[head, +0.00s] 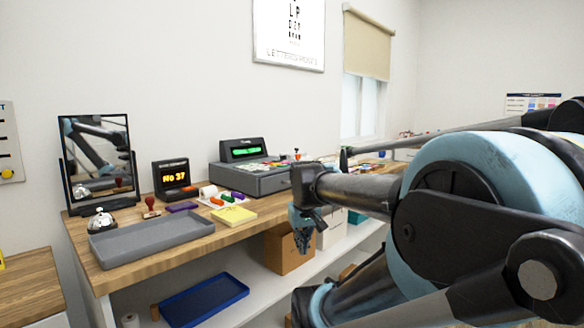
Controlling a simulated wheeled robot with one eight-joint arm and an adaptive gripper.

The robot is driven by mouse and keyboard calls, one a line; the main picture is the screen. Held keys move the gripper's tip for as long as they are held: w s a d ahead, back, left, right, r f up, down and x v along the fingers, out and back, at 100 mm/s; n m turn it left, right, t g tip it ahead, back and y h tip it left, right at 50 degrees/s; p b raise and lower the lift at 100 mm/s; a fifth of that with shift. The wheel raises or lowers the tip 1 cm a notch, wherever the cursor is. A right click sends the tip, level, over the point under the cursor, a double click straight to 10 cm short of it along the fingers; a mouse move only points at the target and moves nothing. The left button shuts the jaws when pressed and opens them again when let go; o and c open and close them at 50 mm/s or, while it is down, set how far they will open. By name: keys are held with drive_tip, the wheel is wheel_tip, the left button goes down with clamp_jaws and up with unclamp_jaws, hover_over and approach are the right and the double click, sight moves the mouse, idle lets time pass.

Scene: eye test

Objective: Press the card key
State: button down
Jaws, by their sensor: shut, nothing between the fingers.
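A grey cash register (248,182) with a lit green display (246,152) stands on the wooden counter. Its keypad (262,168) shows small coloured keys on the sloped top. I cannot tell which one is the card key, as the labels are too small to read. My gripper (303,251) points down, shut and empty, in front of the counter's front edge. It is to the right of the register and lower than its keypad, apart from it. My arm hides the counter further right.
On the counter are a grey tray (110,254), a bell (100,218), a stamp (151,207), a "No 37" display (175,178), a yellow pad (234,215) and a mirror (72,168). Below are a blue tray (204,301) and a cardboard box (284,255) near my gripper.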

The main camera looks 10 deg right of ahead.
drive_tip(key=w+d+r+n+t, duration=0.1)
drive_tip(key=w+r, duration=0.8)
drive_tip(key=w, duration=0.3)
drive_tip(key=w+d+r+n+t, duration=0.2)
drive_tip(key=w+r, duration=0.7)
drive_tip(key=w, duration=0.4)
wheel_tip(320, 180, up, 11)
drive_tip(key=n+t+h, duration=0.2)
drive_tip(key=t, duration=0.1)
hover_over(293, 164)
drive_tip(key=w, duration=0.2)
drive_tip(key=shift+a, duration=0.4)
drive_tip(key=shift+f, duration=0.1)
drive_tip(key=shift+f, duration=4.3)
drive_tip(key=shift+f, duration=0.7)
drive_tip(key=shift+r, duration=0.75)
